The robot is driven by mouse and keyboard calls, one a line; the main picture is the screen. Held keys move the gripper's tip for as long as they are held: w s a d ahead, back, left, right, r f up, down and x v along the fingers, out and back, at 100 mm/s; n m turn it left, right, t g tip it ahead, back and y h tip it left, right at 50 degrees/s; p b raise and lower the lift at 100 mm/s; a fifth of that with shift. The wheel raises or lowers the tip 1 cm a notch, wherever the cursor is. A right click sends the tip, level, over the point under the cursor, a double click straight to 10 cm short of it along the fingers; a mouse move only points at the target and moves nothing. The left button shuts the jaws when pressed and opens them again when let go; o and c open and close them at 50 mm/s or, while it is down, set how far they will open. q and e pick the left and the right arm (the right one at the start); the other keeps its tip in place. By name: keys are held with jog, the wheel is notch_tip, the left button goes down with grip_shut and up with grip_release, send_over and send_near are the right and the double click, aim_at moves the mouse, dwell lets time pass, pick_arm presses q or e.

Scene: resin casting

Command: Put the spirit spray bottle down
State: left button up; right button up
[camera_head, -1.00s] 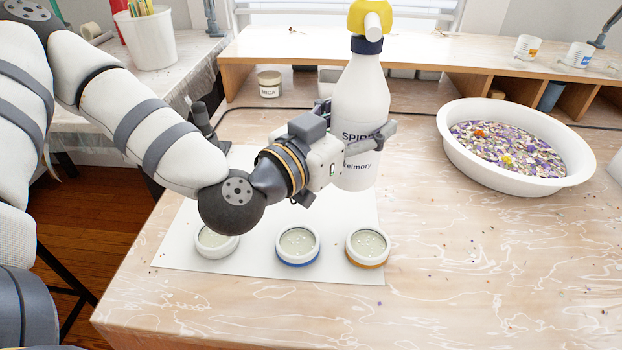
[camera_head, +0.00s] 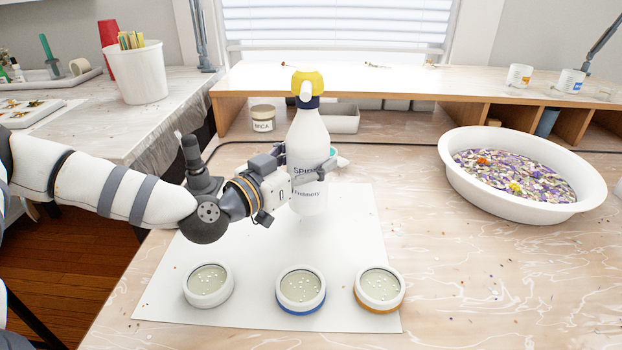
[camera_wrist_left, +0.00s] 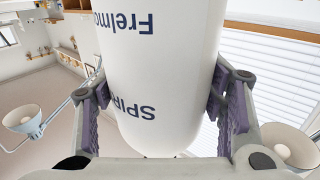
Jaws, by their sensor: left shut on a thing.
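The spirit spray bottle (camera_head: 307,135) is white with a dark blue collar and a yellow spray head, and stands upright in the head view. My left gripper (camera_head: 309,172) is shut around its body. In the left wrist view the bottle (camera_wrist_left: 160,70) fills the middle, with the purple-lined fingers of the gripper (camera_wrist_left: 168,105) on both sides of it. The bottle's base is over the far part of the white sheet (camera_head: 240,250); I cannot tell whether it touches. My right gripper is not in view.
Three round moulds, white-rimmed (camera_head: 208,286), blue-based (camera_head: 301,290) and orange-based (camera_head: 379,290), sit along the sheet's near edge. A dark stand (camera_head: 200,170) is left of my gripper. A MICA jar (camera_head: 262,118) is behind. A white basin of chips (camera_head: 590,205) is at right.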

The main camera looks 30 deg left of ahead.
pick_arm(q)
jog(key=f, duration=0.1)
jog(key=f+b, duration=0.1)
jog(key=f, duration=0.2)
jog(key=shift+w+a+f+b, duration=0.1)
jog(key=shift+w+a+b, duration=0.1)
jog(key=shift+a+b, duration=0.15)
jog(key=shift+r, duration=0.35)
jog(key=shift+f, duration=0.2)
jog(key=o, duration=1.4)
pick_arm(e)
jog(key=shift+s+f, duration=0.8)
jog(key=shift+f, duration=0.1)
pick_arm(q)
jog(key=shift+o, duration=0.2)
jog(key=shift+r, duration=0.35)
jog(key=s+p, duration=0.2)
jog(key=s, duration=0.5)
jog(key=shift+s+a+f, duration=0.25)
jog(key=shift+a, duration=0.15)
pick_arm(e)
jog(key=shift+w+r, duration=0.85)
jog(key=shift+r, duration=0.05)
